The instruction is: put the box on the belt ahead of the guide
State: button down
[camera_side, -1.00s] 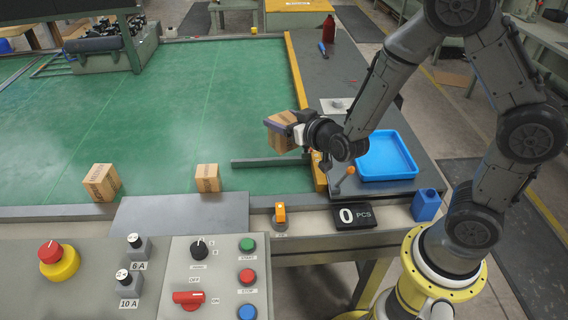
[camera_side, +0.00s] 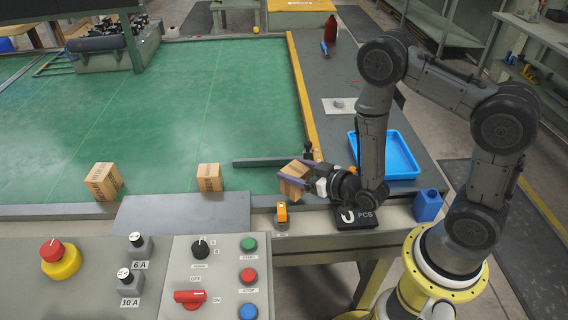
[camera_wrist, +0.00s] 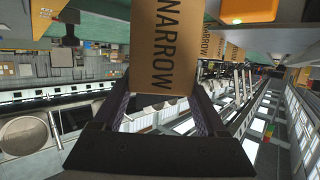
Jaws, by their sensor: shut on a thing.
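A brown cardboard box (camera_side: 292,184) is held between the fingers of my gripper (camera_side: 301,177), tilted, in the side view. It is at the near right end of the green belt (camera_side: 200,95), just on the near side of a dark bar (camera_side: 262,162) that looks like the guide. In the wrist view the box (camera_wrist: 180,45) shows the word NARROW, with a finger of my gripper (camera_wrist: 164,100) on each side. Whether the box touches the belt is not clear. Two more boxes, a larger one (camera_side: 103,182) and a smaller one (camera_side: 209,178), stand on the belt at left.
A yellow rail (camera_side: 302,95) edges the belt on the right. A blue tray (camera_side: 400,158) lies partly behind my arm. An orange-topped sensor (camera_side: 281,212), a counter display (camera_side: 366,217) and a grey plate (camera_side: 182,214) line the near edge.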

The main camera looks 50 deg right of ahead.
jog(key=shift+s+a+f, duration=0.1)
jog(key=shift+s+f, duration=0.15)
jog(key=shift+s, duration=0.05)
jog(key=shift+d+f, duration=0.15)
jog(key=shift+d, duration=0.1)
jog(key=w+d+r+m+g+h, duration=0.25)
jog(key=w+r+m+h, duration=0.2)
jog(key=w, duration=0.55)
jog(key=w+d+r+m+g+h, duration=0.2)
jog(key=w+d+r+m+h, duration=0.3)
jog(key=w, duration=0.5)
jog(key=w+a+h, duration=0.1)
jog(key=w+a, duration=0.2)
jog(key=a, duration=0.7)
jog(key=w+a, duration=0.4)
jog(key=a, duration=0.7)
jog(key=shift+n, duration=0.35)
jog(key=shift+s+a+f, duration=0.15)
jog(key=shift+a+f, duration=0.65)
jog(key=shift+f, duration=1.05)
jog(key=shift+s+a+f, duration=0.15)
jog(key=shift+a+f, duration=0.6)
jog(key=shift+f, duration=1.05)
jog(key=shift+s+a+f, duration=0.15)
jog(key=shift+a+f, duration=0.65)
jog(key=shift+f, duration=1.05)
jog(key=shift+f, duration=0.3)
